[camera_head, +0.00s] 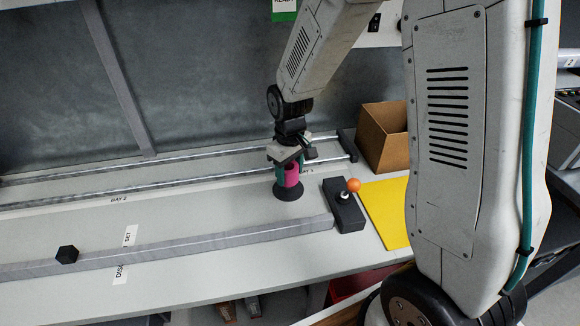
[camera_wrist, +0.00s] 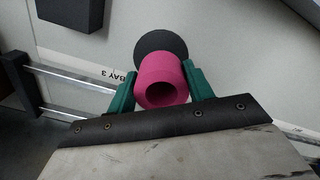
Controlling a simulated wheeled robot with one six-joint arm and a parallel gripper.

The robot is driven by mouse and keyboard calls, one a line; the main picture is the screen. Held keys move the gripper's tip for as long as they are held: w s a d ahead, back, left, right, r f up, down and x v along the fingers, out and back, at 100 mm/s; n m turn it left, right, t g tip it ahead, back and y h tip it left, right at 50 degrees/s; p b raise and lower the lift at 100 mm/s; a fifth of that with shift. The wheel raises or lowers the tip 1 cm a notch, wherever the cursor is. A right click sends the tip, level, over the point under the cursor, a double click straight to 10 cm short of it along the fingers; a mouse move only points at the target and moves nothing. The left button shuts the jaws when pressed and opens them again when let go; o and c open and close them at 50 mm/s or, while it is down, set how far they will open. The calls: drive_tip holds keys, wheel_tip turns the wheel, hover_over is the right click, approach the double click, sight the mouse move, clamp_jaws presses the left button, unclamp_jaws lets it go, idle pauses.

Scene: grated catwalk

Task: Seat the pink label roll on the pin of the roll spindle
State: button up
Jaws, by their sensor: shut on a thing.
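The pink label roll (camera_head: 291,175) is between the green fingers of my gripper (camera_head: 288,172), which is shut on it. In the wrist view the roll (camera_wrist: 158,72) sits between the fingertips (camera_wrist: 159,67), with its dark bore facing the camera. The roll spindle shows as a round dark base (camera_head: 288,193) on the bench, directly below the roll; it is also beyond the roll in the wrist view (camera_wrist: 162,40). The pin is hidden, and I cannot tell whether it is inside the bore or whether the roll touches the base.
A dark block with an orange ball knob (camera_head: 353,185) stands close right of the spindle. A yellow panel (camera_head: 386,208) and an open cardboard box (camera_head: 383,137) lie further right. Metal rails (camera_head: 180,161) run behind; a grey bar (camera_head: 180,248) with a black block (camera_head: 67,254) runs in front.

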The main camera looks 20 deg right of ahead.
drive_tip(key=shift+f, duration=1.65)
drive_tip(key=o, duration=1.5)
drive_tip(key=shift+c, duration=0.2)
drive_tip(key=shift+r, duration=4)
